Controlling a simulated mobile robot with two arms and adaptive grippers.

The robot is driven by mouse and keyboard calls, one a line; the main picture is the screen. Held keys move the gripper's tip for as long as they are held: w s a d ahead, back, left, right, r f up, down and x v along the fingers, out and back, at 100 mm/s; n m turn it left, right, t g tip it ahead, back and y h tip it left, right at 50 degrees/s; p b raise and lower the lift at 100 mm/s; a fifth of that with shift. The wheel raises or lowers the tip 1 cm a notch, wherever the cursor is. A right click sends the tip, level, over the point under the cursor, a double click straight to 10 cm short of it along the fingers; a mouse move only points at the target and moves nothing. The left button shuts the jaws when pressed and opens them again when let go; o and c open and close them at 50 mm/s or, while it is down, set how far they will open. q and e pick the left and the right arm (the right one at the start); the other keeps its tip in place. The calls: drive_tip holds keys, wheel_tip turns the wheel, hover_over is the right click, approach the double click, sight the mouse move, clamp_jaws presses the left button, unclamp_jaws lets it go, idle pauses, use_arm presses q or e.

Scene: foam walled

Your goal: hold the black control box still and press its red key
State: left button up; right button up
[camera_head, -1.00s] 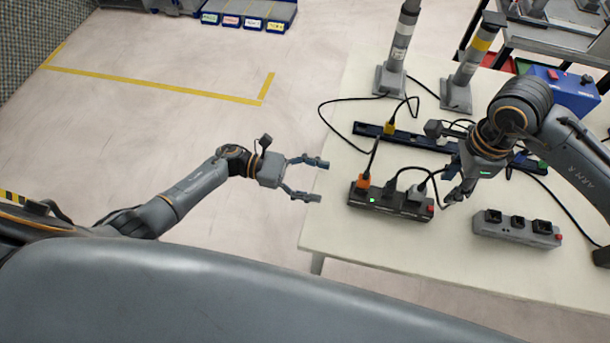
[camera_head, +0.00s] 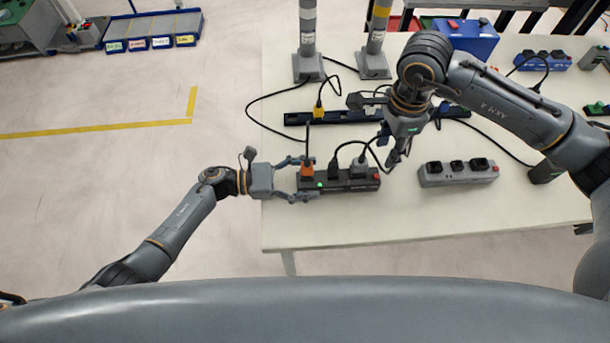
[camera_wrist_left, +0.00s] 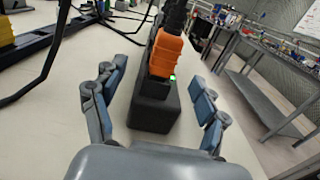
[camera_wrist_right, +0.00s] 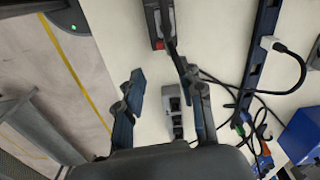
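The black control box (camera_head: 345,184) lies on the table with plugs and cables in its top, a lit green light at its left end and a red key (camera_head: 376,176) at its right end. My left gripper (camera_head: 306,179) is open, with one finger on each long side of the box's left end. The left wrist view shows the box (camera_wrist_left: 155,112) between the fingers, with gaps beside it. My right gripper (camera_head: 394,163) points down beside the red-key end, apart from the left one. Its fingers are spread and empty in the right wrist view (camera_wrist_right: 158,72).
A grey box with black sockets (camera_head: 458,173) lies to the right. A dark blue rail (camera_head: 360,116) with a yellow plug lies behind, with loose cables around it. Two grey posts (camera_head: 308,40) stand at the back. The table's front strip is clear.

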use_arm(q)
drive_tip(key=c, duration=1.4)
use_arm(e)
drive_tip(key=shift+c, duration=0.2)
clamp_jaws()
